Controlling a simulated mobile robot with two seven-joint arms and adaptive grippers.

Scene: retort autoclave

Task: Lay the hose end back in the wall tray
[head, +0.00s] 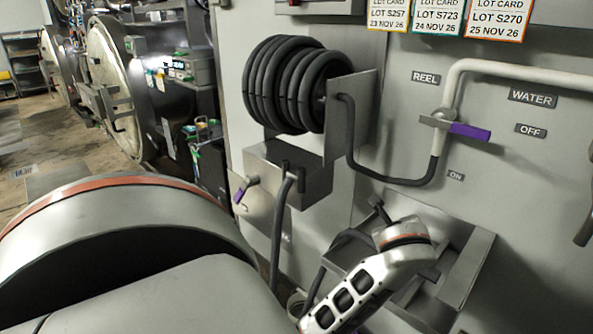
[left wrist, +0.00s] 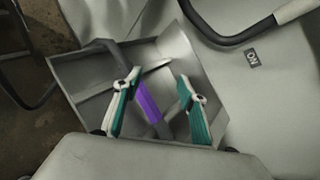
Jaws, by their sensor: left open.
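The wall tray (head: 473,268) is a grey open metal tray below the ON label; it also shows in the left wrist view (left wrist: 185,55). The hose end's purple grip (left wrist: 148,103) lies over the tray in the left wrist view, with the dark hose (left wrist: 100,46) running off to the upper left. Whether it touches the tray floor I cannot tell. My left gripper (left wrist: 158,77) is open, its teal fingers on either side of the purple grip, apart from it. In the head view my wrist hides the fingers and much of the tray. My right gripper is not in view.
A reel of dark hose (head: 285,85) is on the wall above a grey metal box (head: 310,185). A purple-handled water valve (head: 468,131) stands above the tray. Another purple lever (head: 243,190) is left of the box. Round doors (head: 115,85) stand along the aisle.

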